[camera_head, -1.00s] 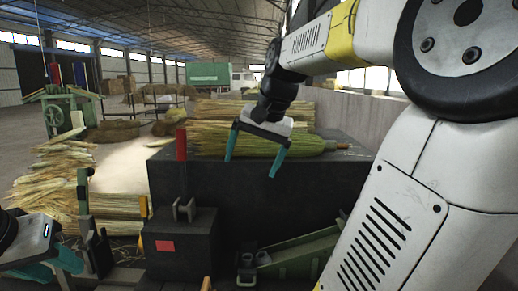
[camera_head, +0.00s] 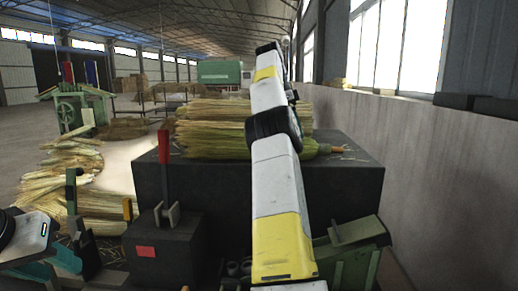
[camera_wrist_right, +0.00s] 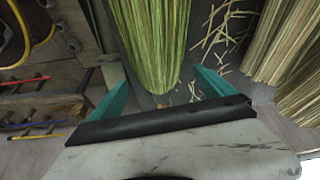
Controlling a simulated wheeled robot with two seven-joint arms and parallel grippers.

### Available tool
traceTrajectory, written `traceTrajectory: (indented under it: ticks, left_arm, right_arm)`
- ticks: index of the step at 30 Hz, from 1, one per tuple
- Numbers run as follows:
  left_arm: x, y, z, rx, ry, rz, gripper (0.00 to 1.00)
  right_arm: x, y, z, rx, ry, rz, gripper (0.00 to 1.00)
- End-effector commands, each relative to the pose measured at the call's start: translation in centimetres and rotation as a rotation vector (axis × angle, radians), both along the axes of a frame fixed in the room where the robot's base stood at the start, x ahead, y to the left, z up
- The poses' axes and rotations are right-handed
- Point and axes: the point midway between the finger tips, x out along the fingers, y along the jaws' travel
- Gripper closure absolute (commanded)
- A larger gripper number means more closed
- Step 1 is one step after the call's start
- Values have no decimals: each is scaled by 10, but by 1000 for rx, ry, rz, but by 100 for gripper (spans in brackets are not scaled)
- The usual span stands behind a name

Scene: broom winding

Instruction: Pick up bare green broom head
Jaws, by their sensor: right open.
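The green broom head (camera_head: 311,149) lies on the dark block, its narrow end to the right; my right arm hides part of it in the head view. In the right wrist view the green broom head (camera_wrist_right: 150,40) comes down from the top, and its narrow end lies between the teal fingers. My right gripper (camera_wrist_right: 162,86) is open, with one finger on either side and no clear grip; it is hidden behind my arm in the head view. My left gripper (camera_head: 50,265) is at the lower left, its teal fingers apart, away from the broom head.
The dark block (camera_head: 345,190) also carries pale straw bundles and loose stalks. A red-handled post (camera_head: 164,160) and a green machine part (camera_head: 345,250) stand in front. A wall (camera_head: 430,160) runs along the right. Straw piles (camera_head: 65,170) lie at left.

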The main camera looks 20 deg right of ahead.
Motion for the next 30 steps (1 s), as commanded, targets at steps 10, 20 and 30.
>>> traceTrajectory:
  ticks: [10, 20, 30]
  left_arm:
    - [0, 0, 0, 0, 0, 0, 64]
    - [0, 0, 0, 0, 0, 0, 64]
    - [0, 0, 0, 0, 0, 0, 64]
  right_arm:
    - [6, 0, -13, -35, 16, -47, 7]
    - [2, -6, -29, -34, 14, -45, 7]
    - [-4, -10, -48, -31, 16, -45, 7]
